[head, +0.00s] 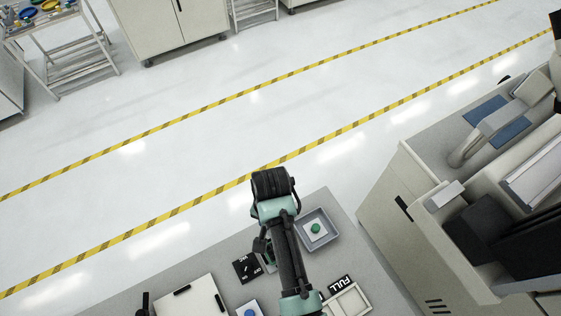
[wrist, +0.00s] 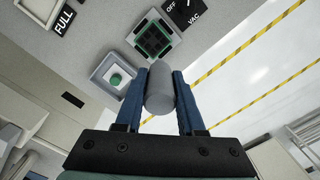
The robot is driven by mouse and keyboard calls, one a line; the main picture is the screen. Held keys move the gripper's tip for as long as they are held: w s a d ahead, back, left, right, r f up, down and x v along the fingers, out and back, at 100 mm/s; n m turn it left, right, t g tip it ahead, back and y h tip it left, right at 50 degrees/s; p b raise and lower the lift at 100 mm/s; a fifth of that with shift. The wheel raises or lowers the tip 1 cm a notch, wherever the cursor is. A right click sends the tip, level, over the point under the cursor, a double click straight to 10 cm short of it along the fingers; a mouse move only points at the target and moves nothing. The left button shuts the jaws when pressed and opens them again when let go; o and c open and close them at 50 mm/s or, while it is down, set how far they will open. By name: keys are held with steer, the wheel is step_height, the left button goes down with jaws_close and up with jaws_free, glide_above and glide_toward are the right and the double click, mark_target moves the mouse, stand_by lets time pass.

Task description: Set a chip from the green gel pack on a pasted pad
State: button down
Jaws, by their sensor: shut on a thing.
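My gripper (wrist: 167,78) shows in the wrist view, its two blue fingers shut on a grey, round-ended cylinder (wrist: 160,92). What is at the cylinder's far end is hidden. Beyond it lies a green-rimmed square pack (wrist: 137,32) with dark squares inside, which looks like the green gel pack. Left of it is a grey tray (wrist: 95,76) with a green round piece (wrist: 115,78) on a white square. In the head view this tray (head: 331,226) is right of my arm, with the green piece (head: 316,229). I cannot make out a pasted pad or a single chip.
A black VAC switch plate (head: 245,269) lies left of my arm in the head view. A FULL label and pale bin (head: 350,302) are at right. A white board (head: 190,299) and blue piece (head: 249,312) lie nearer. A large machine (head: 490,180) stands right.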

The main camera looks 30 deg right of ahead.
steer(key=shift+m, duration=0.4)
steer(key=f+b, duration=0.2)
steer(key=s+f+b, duration=0.1)
steer(key=f+b, duration=0.1)
steer(key=s+d+f+b, duration=0.1)
steer(key=f+b, duration=0.1)
steer(key=f, duration=0.1)
steer(key=shift+s, duration=0.2)
steer(key=shift+f+b, duration=0.5)
stand_by(0.9)
steer(key=shift+f, duration=0.1)
stand_by(1.4)
steer(key=shift+p, duration=0.3)
step_height(320, 180, up, 7)
steer(key=p, duration=0.7)
